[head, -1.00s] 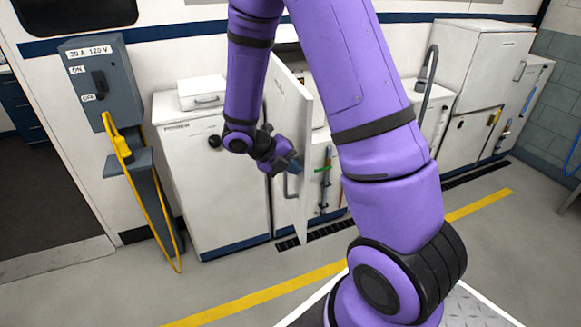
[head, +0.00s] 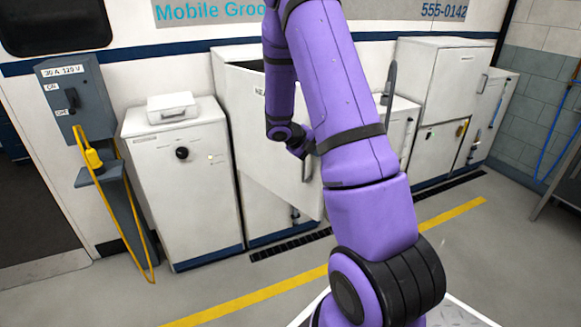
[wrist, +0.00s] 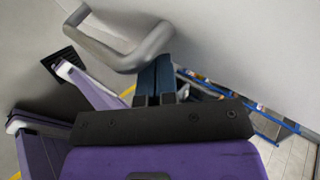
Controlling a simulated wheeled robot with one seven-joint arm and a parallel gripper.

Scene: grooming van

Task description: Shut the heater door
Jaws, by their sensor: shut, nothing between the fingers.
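The heater door (head: 262,150) is a large white panel with lettering starting "HEA", partly covered by my arm in the head view. It stands ajar, hinged at its left, its right edge swung out from the cabinet. A dark gap shows above it. Its grey bar handle (wrist: 120,48) is close to my gripper (wrist: 155,82) in the wrist view, just beside the fingers. The fingers are shut and empty, close to the door's outer face. I cannot tell whether they touch it. In the head view the fingertips are mostly hidden by my arm.
A white cabinet (head: 180,200) with a black knob stands left of the heater, a white case (head: 172,108) on top. A grey power post (head: 75,100) with a yellow cable is further left. White cabinets (head: 440,85) stand right. The floor in front is clear.

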